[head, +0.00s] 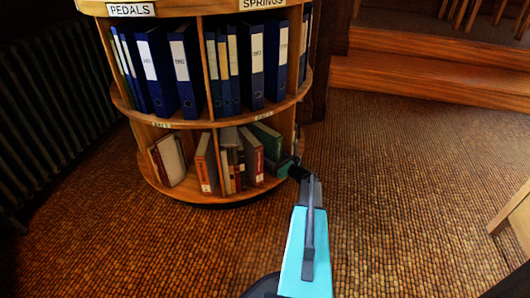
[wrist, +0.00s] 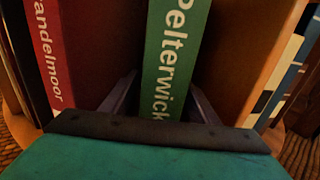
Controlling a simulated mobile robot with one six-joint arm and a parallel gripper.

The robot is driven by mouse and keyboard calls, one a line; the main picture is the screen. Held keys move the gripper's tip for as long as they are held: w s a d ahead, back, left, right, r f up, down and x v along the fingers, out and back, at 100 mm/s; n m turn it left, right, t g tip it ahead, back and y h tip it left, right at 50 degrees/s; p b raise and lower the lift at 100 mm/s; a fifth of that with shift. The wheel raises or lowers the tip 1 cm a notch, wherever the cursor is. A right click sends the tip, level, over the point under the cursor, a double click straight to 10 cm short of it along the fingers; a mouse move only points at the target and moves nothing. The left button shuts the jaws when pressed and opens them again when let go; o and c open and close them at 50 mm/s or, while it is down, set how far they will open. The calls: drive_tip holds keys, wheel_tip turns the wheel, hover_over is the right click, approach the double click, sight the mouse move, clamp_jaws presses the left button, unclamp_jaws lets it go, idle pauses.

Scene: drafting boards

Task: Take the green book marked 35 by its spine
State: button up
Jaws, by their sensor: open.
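The green book (wrist: 170,50) shows its spine in the wrist view, lettered "Pelterwick" in white; no number 35 is visible on the part in view. My gripper (wrist: 164,82) is open, with one finger on each side of this spine. Whether the fingers touch it, I cannot tell. In the head view a green book (head: 266,139) leans at the right of the lower shelf. My gripper (head: 286,166) is at that end of the shelf, its fingertips not clearly visible.
The round shelf (head: 225,116) holds blue binders (head: 181,70) above. A radiator (head: 55,105) is at left; the carpet (head: 400,200) is open at right.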

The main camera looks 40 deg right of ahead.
sight(270, 148)
drive_tip(key=shift+c, duration=0.5)
clamp_jaws()
drive_tip(key=shift+r, duration=0.1)
drive_tip(key=shift+r, duration=0.1)
drive_tip(key=shift+r+p, duration=1)
drive_tip(key=shift+r, duration=0.6)
drive_tip(key=shift+s+r, duration=0.2)
drive_tip(key=shift+s, duration=0.05)
drive_tip(key=s+a+r+p, duration=0.1)
drive_tip(key=s+p, duration=0.3)
drive_tip(key=s, duration=1.1)
drive_tip(key=shift+s+r+p, duration=0.15)
drive_tip(key=shift+s+p, duration=0.1)
drive_tip(key=shift+p, duration=0.1)
drive_tip(key=shift+a, duration=0.1)
